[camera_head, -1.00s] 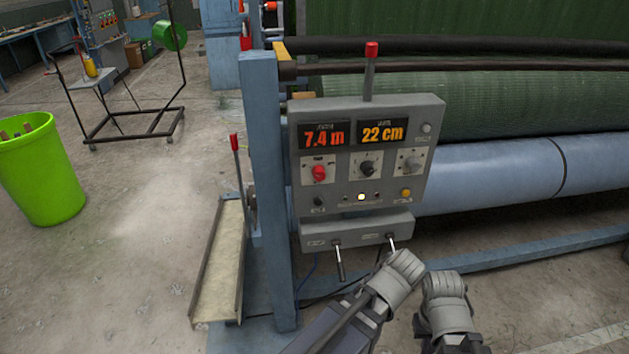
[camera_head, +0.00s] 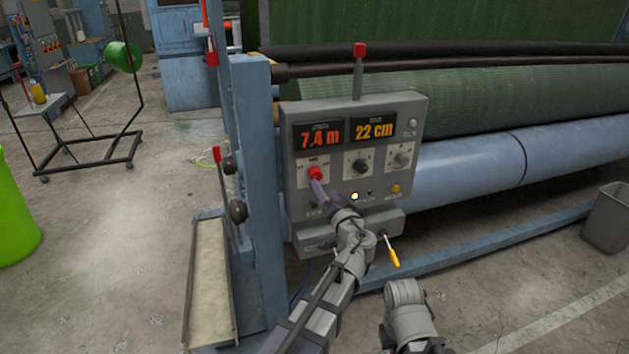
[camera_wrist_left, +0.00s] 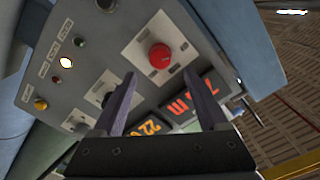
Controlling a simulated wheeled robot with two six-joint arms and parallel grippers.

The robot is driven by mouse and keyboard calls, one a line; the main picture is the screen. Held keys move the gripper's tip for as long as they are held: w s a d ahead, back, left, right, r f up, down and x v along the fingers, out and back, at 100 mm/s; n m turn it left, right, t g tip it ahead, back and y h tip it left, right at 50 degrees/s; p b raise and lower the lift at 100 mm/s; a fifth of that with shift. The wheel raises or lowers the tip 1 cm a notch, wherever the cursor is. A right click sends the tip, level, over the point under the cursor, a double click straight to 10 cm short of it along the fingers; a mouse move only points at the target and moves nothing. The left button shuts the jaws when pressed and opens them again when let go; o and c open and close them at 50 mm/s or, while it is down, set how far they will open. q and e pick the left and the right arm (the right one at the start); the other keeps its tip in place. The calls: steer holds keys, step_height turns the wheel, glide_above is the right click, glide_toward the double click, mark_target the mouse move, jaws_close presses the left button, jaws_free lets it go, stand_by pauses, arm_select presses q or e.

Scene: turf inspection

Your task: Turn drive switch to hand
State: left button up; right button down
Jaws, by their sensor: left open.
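The grey control panel (camera_head: 430,110) stands on a blue post, with two lit displays reading 7.4 m and 22 cm. Below them are a red knob (camera_head: 315,173) on a white plate, a black rotary knob (camera_head: 360,166) and a grey knob (camera_head: 402,159). The labels are too small to read. My left gripper (camera_head: 318,188) is open just below and in front of the red knob. In the left wrist view, the red knob (camera_wrist_left: 160,56) lies ahead between the spread fingers (camera_wrist_left: 163,105), apparently not gripped. My right arm shows low in the head view, its fingers hidden.
A lever with a yellow handle (camera_head: 392,255) sticks out under the panel. A red-tipped lever (camera_head: 359,62) rises above it, and another (camera_head: 218,165) stands left of the blue post (camera_head: 262,200). A green roll and blue roller lie behind. A grey bin (camera_head: 608,218) is at right.

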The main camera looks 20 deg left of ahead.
mark_target(317, 177)
arm_select(q)
steer(key=x, duration=0.7)
steer(key=shift+w+a, duration=0.15)
steer(key=shift+w, duration=0.05)
jaws_close()
stand_by(0.4)
